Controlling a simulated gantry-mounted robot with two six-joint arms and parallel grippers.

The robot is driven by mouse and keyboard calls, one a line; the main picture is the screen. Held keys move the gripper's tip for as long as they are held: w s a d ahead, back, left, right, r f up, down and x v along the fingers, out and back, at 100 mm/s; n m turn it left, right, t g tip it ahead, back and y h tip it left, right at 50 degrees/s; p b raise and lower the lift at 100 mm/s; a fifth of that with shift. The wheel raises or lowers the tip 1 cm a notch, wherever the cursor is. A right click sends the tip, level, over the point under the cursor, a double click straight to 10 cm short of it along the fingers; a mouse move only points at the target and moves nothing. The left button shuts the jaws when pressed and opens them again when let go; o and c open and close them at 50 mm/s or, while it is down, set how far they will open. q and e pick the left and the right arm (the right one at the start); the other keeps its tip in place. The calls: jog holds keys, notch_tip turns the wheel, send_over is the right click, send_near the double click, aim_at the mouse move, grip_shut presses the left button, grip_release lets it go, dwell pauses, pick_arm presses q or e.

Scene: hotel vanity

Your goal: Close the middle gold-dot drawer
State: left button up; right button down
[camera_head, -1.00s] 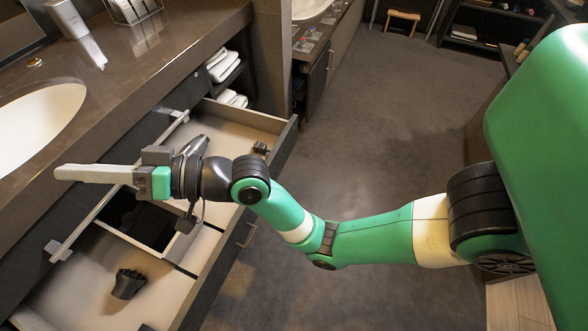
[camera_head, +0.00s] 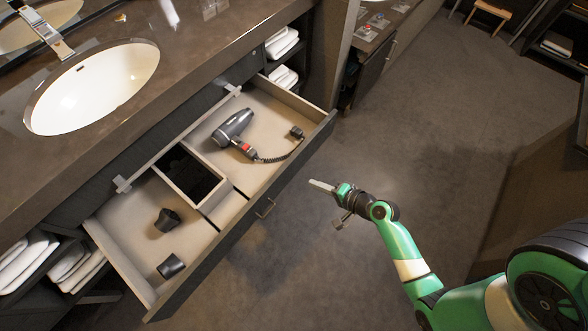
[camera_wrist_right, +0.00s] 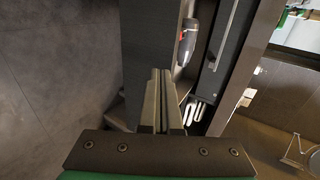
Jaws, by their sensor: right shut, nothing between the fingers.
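The wide drawer (camera_head: 285,185) under the basin counter is pulled open. In the right wrist view the drawer's dark front (camera_wrist_right: 150,35) lies just beyond the fingers. My right gripper (camera_head: 312,184) is shut and empty, out past the drawer front's outer side, fingers pointing toward it. In the head view a gap shows between them; in the wrist view (camera_wrist_right: 160,75) I cannot tell whether they touch. My left gripper is not in view.
The drawer holds a hair dryer (camera_head: 234,126) with a coiled cord, a black-lined compartment (camera_head: 187,175) and two dark attachments (camera_head: 167,220). The basin (camera_head: 95,88) is set in the counter above. Shelves with white towels (camera_head: 283,42) flank the drawer. The floor in front is clear.

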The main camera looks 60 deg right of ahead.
jog(key=b, duration=0.2)
send_near(287, 169)
notch_tip(287, 169, down, 3)
jog(key=w, duration=0.1)
jog(key=w+b, duration=0.1)
jog(key=w, duration=0.3)
jog(key=shift+w+r, duration=0.1)
jog(key=shift+w, duration=0.2)
jog(key=shift+w+d, duration=0.1)
